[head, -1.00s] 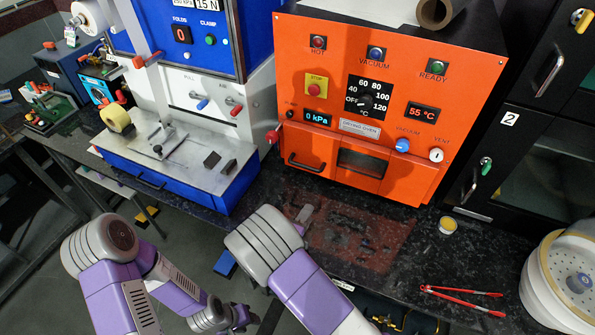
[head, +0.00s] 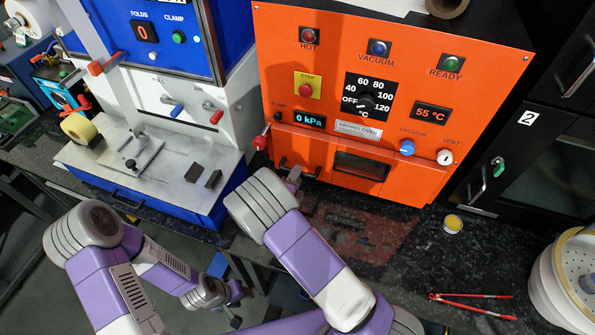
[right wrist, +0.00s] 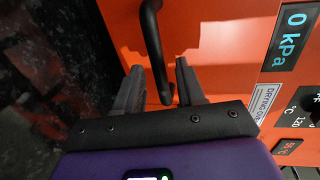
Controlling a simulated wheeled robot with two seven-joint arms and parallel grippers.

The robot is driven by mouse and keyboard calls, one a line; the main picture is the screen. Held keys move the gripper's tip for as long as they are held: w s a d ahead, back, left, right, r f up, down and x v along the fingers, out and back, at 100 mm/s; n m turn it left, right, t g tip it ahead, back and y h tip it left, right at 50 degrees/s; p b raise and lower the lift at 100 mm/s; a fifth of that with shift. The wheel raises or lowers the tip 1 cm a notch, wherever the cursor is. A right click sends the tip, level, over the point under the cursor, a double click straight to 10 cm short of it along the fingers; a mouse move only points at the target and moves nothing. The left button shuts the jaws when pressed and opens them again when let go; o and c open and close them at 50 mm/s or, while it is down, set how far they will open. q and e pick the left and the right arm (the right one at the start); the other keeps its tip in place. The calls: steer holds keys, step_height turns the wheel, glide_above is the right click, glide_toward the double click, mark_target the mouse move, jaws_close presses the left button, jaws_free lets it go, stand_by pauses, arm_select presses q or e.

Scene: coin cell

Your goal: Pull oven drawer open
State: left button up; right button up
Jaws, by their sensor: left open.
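The orange drying oven (head: 385,100) stands at the back of the bench, with its drawer along the bottom front. The drawer's black bar handle (head: 298,168) is partly hidden behind my right gripper (head: 297,176) in the head view. In the right wrist view, the handle (right wrist: 154,50) runs between the two fingers of my right gripper (right wrist: 160,85), which are apart. I cannot tell whether either finger touches it. The drawer looks shut. My left gripper (head: 236,305) is open, low in front of the bench and away from the oven.
A blue and white machine (head: 150,180) stands left of the oven. Red tongs (head: 470,297), a small yellow-topped jar (head: 452,224) and a white round container (head: 565,285) are on the right of the dark bench (head: 400,245). The bench before the oven is mostly clear.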

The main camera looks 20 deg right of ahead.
steer(key=shift+x, duration=1.3)
jaws_close()
